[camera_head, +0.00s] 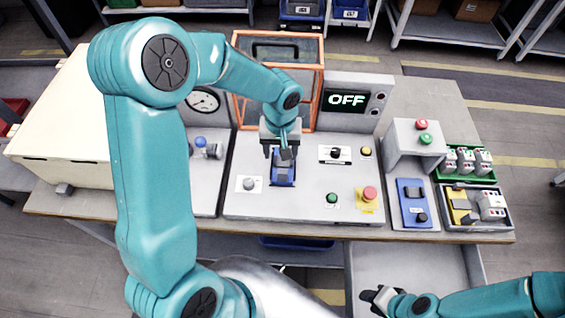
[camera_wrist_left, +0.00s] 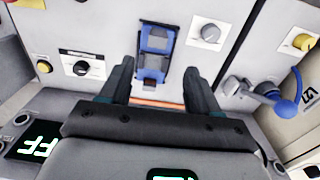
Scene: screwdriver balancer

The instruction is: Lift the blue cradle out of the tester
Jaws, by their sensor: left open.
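The blue cradle (camera_head: 285,178) sits in the grey tester (camera_head: 300,208), partly hidden by my left gripper in the head view. In the left wrist view the cradle (camera_wrist_left: 152,72) shows between and beyond the fingers. My left gripper (camera_head: 283,153) is over the cradle, pointing down; its two fingers are apart with nothing clearly held. Whether the fingers touch the cradle cannot be told. My right gripper (camera_head: 378,297) is low at the right, in front of the bench, away from the tester; its jaw opening is too small to judge.
An orange-framed clear guard (camera_head: 322,85) stands raised behind the cradle. The display (camera_head: 346,100) reads OFF. A red button on yellow (camera_head: 370,195) is at the tester's front right. A blue fixture (camera_head: 414,207), green tray (camera_head: 463,177) and dark tray (camera_head: 474,221) lie further right.

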